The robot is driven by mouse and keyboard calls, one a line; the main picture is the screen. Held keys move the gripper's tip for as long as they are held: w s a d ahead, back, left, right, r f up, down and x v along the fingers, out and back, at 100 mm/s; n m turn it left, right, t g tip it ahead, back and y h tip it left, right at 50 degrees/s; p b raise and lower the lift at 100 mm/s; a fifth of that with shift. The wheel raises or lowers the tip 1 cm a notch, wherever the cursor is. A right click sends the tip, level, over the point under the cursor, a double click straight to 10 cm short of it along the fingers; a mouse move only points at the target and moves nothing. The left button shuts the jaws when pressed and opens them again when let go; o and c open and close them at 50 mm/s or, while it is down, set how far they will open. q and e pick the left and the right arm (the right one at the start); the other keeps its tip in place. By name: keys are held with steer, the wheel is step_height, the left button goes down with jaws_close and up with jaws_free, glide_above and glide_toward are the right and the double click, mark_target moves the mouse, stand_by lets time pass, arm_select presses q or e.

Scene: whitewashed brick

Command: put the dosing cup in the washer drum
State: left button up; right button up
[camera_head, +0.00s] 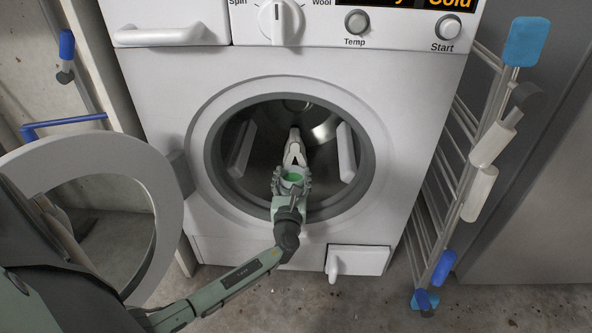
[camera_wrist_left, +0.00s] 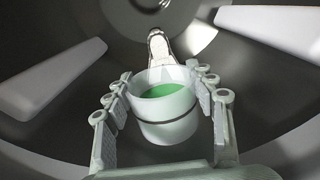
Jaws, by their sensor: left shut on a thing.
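The dosing cup (camera_wrist_left: 166,112) is a small white cup with green inside, upright or nearly so. My left gripper (camera_wrist_left: 161,98) is shut on it, with a finger on each side. In the head view the cup (camera_head: 292,178) and my left gripper (camera_head: 291,186) are at the lower middle of the washer's round opening. The washer drum (camera_head: 322,122) is dark metal with pale paddles at left and right, and it fills the background of the wrist view (camera_wrist_left: 225,75). My right gripper is not in view.
The washer door (camera_head: 168,200) stands open at the left. A narrow white piece (camera_head: 294,148) lies in the drum just beyond the cup; I cannot tell whether it is a paddle. A drying rack (camera_head: 462,170) stands at the right. A small flap (camera_head: 358,260) sticks out low on the washer front.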

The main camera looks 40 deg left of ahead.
arm_select(q)
steer(key=o, duration=1.3)
steer(key=shift+v, duration=3.8)
steer(key=shift+a, duration=0.1)
